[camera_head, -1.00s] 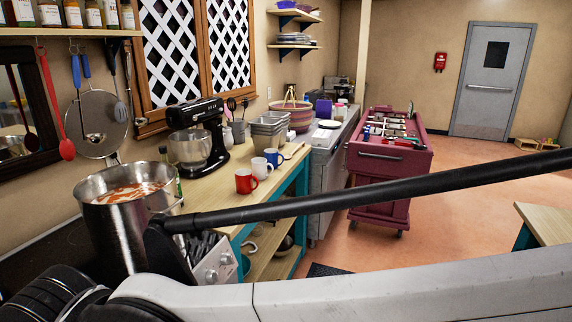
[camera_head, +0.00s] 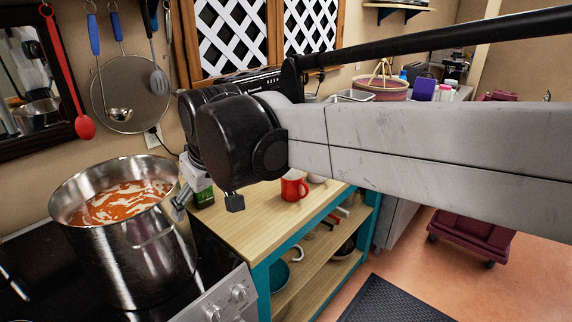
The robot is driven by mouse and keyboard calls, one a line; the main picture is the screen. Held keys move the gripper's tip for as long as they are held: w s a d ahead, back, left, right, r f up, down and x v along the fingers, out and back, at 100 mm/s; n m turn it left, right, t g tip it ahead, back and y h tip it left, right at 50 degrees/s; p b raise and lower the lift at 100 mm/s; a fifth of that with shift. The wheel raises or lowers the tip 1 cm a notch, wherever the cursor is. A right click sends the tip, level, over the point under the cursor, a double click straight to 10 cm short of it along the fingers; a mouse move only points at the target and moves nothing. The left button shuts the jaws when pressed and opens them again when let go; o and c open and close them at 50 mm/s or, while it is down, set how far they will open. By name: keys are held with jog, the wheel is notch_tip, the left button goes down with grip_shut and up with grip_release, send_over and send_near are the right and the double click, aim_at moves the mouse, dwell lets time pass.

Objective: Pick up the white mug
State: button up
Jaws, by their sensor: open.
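The white mug (camera_head: 316,179) shows only as a small pale part just right of the red mug, below my arm link. The rest of it is hidden behind my arm. The red mug (camera_head: 293,187) stands upright on the wooden counter (camera_head: 255,222). My gripper (camera_head: 208,203) hangs to the left of both mugs, near the pot's right rim. Its fingers are apart, and I see nothing held between them. How far it is from the counter is hard to tell.
A large steel pot (camera_head: 140,255) of orange soup stands on the stove at left. A green-labelled container (camera_head: 203,191) is behind my gripper. The counter in front of the red mug is clear. My arm hides the mixer and much of the counter's back.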

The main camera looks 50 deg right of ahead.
jog(key=w+d+r+g+p, duration=0.15)
jog(key=w+d, duration=0.45)
jog(key=d, duration=0.6)
jog(key=w+d+r+g+p, duration=0.1)
jog(key=w+d+r+g, duration=0.1)
jog(key=w+d, duration=0.75)
jog(key=s+d+f+p, duration=0.1)
jog(key=d, duration=0.8)
jog(key=s+d+f, duration=0.1)
jog(key=d+f, duration=0.1)
jog(key=d, duration=0.7)
jog(key=s+d+f+g+y+p, duration=0.1)
jog(key=s+d+f, duration=0.15)
jog(key=d, duration=0.45)
jog(key=s+d+f+g+p, duration=0.1)
jog(key=d+f, duration=0.3)
jog(key=d, duration=0.3)
jog(key=shift+n, duration=0.3)
jog(key=shift+s+d+f+p, duration=0.15)
jog(key=shift+f+p, duration=0.15)
jog(key=shift+f, duration=1.95)
jog(key=shift+s+a+f+p, duration=0.1)
jog(key=shift+s+f+p, duration=0.2)
jog(key=shift+f, duration=2)
jog(key=shift+s+d+f+p, duration=0.1)
jog(key=shift+f+p, duration=0.25)
jog(key=shift+f, duration=1.9)
jog(key=c, duration=1.5)
